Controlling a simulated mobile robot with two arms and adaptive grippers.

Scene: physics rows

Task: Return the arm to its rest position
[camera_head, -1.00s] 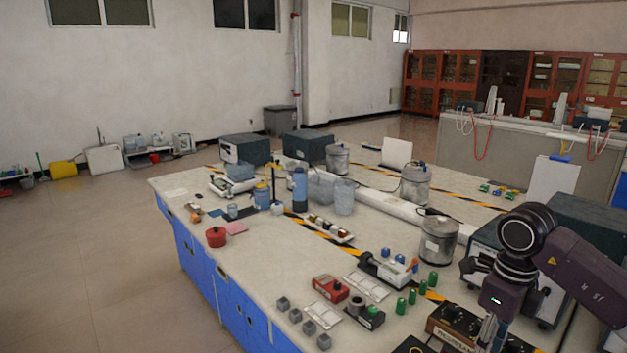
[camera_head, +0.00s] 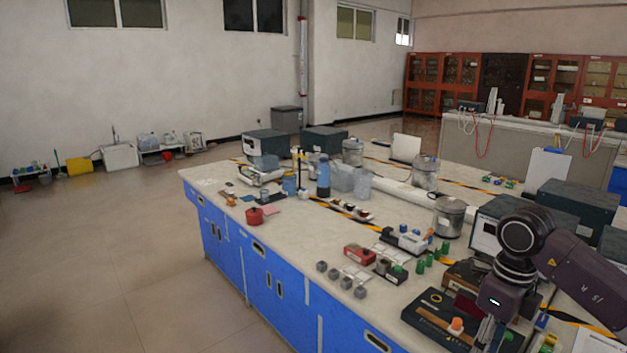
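My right arm comes in at the right edge, and its dark wrist hangs down over the near right part of the lab bench (camera_head: 300,235). My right gripper (camera_head: 487,335) shows only in part at the bottom of the view, pointing down near a black tray (camera_head: 425,318) with an orange-topped item. Its fingertips are cut off or hidden, so I cannot tell whether it is open or holds anything. My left gripper and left arm are not in view.
Small grey blocks (camera_head: 347,283), a red box (camera_head: 359,255), green cylinders (camera_head: 421,266), metal canisters (camera_head: 449,217) and a red pot (camera_head: 255,216) stand on the bench. Dark instrument boxes (camera_head: 557,205) stand close to my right arm. The floor (camera_head: 110,250) left of the bench is clear.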

